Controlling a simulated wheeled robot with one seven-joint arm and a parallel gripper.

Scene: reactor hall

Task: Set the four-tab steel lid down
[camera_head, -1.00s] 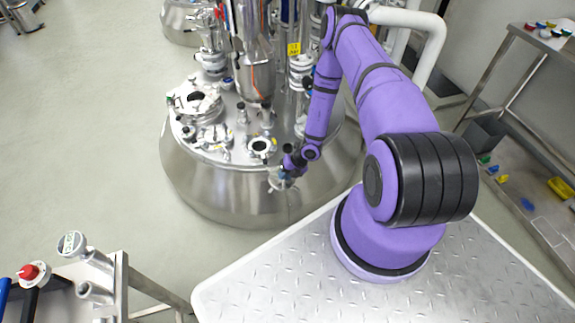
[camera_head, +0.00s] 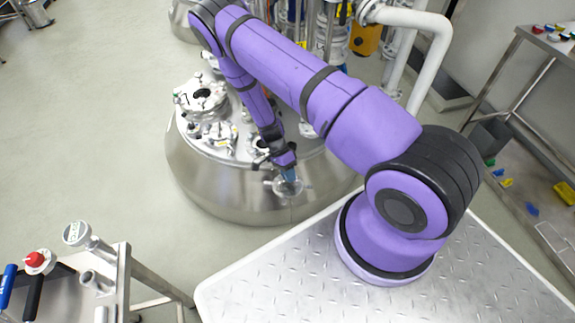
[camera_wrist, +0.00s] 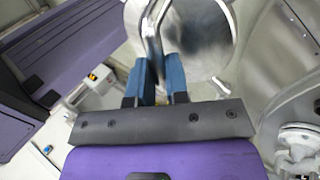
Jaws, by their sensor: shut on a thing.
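The steel lid (camera_wrist: 205,35) is a shiny round disc in the wrist view, at the top, with a raised part gripped between two blue fingers. My gripper (camera_wrist: 157,68) is shut on it. In the head view the lid (camera_head: 288,187) shows small below my gripper (camera_head: 287,171), in front of the near side of the steel reactor vessel (camera_head: 225,190). It looks held clear of the vessel's top. Its tabs are too small or hidden to count.
The vessel top carries several flanged ports and clamps (camera_head: 203,97). A steel cart (camera_head: 110,275) with tools stands at lower left. A steel shelf table (camera_head: 540,45) stands at right. Grey floor (camera_head: 85,130) is open on the left.

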